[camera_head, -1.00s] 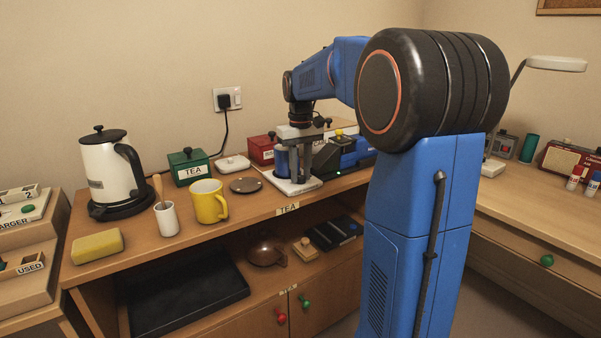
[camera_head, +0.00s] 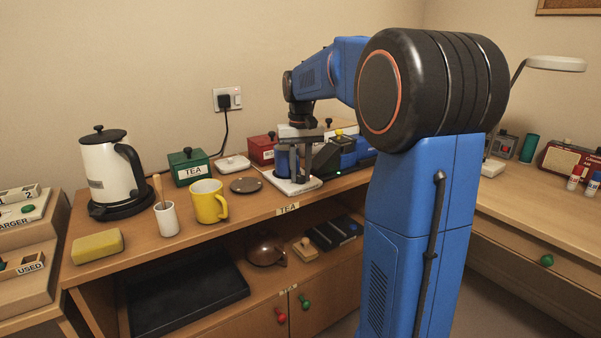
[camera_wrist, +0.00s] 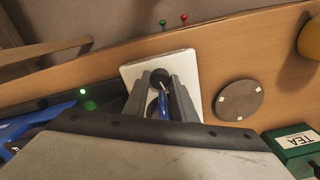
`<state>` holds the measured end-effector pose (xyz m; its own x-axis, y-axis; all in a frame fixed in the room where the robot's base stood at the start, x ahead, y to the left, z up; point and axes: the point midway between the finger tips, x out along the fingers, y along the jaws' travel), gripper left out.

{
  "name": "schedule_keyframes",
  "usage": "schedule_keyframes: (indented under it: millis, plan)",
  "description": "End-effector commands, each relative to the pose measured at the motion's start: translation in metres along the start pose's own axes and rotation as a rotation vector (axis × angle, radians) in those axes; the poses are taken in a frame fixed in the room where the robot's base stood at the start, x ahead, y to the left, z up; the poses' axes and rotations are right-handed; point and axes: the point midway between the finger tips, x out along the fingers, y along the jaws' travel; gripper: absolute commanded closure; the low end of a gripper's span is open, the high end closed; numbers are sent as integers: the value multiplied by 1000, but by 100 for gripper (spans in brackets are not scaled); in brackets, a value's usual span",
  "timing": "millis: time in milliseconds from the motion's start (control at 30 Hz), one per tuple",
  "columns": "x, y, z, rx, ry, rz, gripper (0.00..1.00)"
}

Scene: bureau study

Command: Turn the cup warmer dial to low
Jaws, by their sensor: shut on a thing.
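The cup warmer (camera_head: 289,187) is a pale square plate near the front edge of the tea counter; it also shows in the wrist view (camera_wrist: 190,62). A dark round dial (camera_wrist: 159,76) sits on it, between my fingertips. My gripper (camera_wrist: 162,84) points down and is shut on the dial; in the head view my gripper (camera_head: 300,178) stands over the plate's right part. A blue cup-like thing (camera_head: 283,159) stands beside my fingers on the plate, and blue shows between them in the wrist view. The dial's setting marks cannot be read.
A grey disc (camera_head: 246,185) and a yellow mug (camera_head: 208,201) lie left of the warmer. Behind are a red box (camera_head: 262,150) and a green TEA box (camera_head: 188,167). Blue and black objects (camera_head: 345,150) crowd the right side. A kettle (camera_head: 108,170) stands far left.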

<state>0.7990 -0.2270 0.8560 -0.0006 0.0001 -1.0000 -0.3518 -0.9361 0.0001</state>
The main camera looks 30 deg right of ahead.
Motion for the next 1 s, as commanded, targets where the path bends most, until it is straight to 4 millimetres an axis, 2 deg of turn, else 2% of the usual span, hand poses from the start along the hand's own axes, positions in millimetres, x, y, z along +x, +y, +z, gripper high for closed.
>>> schedule_keyframes:
  millis: [33, 100, 400, 533, 667, 1000]
  plan:
    - [-1, 0, -1, 0, 3, 0, 71]
    - [-1, 0, 0, 0, 2, 0, 57]
    - [-1, 0, 0, -1, 1, 0, 57]
    - [-9, 0, -1, -1, 2, 0, 57]
    - [-28, 0, -1, -1, 3, 0, 57]
    - [-96, 0, -1, -1, 5, 0, 57]
